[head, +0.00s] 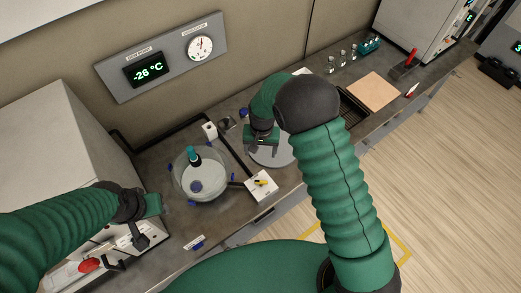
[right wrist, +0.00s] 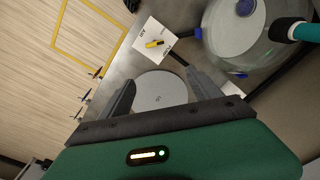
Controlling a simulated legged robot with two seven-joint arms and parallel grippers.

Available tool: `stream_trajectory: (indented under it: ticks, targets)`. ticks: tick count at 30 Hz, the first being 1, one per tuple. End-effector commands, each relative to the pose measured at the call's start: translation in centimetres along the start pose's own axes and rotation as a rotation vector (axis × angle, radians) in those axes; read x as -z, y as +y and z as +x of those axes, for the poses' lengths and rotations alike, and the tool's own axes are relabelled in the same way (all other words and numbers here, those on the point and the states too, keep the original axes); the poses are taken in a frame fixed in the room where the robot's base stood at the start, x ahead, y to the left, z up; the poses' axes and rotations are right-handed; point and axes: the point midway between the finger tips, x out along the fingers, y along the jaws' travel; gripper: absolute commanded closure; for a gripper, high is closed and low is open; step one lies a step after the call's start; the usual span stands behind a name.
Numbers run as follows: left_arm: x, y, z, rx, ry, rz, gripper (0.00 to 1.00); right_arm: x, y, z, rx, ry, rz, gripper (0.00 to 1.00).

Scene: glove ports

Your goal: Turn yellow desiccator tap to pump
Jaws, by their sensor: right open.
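The yellow tap (head: 261,182) sits on a white block (head: 268,193) beside the glass desiccator (head: 215,190). In the right wrist view the yellow tap (right wrist: 154,43) lies on its white block (right wrist: 146,29), which has small black lettering, only partly readable. My right gripper (right wrist: 163,88) is open and empty, its two fingers apart over a grey round plate; the tap is beyond the fingertips, not touched. In the head view my right gripper (head: 264,146) hangs above the plate, behind the tap. My left gripper (head: 142,232) is at the left, away from the tap; its finger gap is unclear.
The grey round plate (right wrist: 159,99) lies under my right gripper. The desiccator, with a teal-topped item (head: 193,155), stands left of the tap, with dark tubing behind. A white box (head: 210,130) stands near the wall. A gauge panel (head: 165,60) shows -26 °C. The bench edge is close to the tap.

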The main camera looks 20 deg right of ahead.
Motion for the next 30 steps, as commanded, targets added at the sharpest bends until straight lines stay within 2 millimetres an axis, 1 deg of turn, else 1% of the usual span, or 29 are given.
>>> stream_trajectory:
  ticks: [10, 14, 17, 24, 27, 30]
  targets:
    - [0.0, 0.0, 0.1, 0.0, 0.0, 0.0, 0.53, 0.0, 0.0, 0.0, 0.0, 0.0, 0.0, 0.27]
    - [-0.2, 0.0, 0.7, 0.0, 0.0, 0.0, 0.53, 0.1, -0.1, -1.1, 0.002, 0.003, 0.0, 0.27]
    - [-0.4, 0.0, 1.5, 0.0, 0.0, 0.0, 0.53, 0.1, -0.1, -3.1, 0.003, 0.006, 0.0, 0.27]
    - [-0.9, 0.0, 3.6, 0.0, 0.0, 0.0, 0.53, 0.1, -0.2, -10.2, 0.004, 0.007, 0.0, 0.27]
    - [-1.0, 0.0, 4.2, 0.0, 0.0, 0.0, 0.53, 0.2, -0.2, -12.9, 0.002, 0.005, -0.001, 0.27]
    - [-1.1, 0.0, 4.5, 0.0, 0.0, 0.0, 0.53, 0.2, -0.2, -14.9, 0.001, 0.003, 0.0, 0.27]
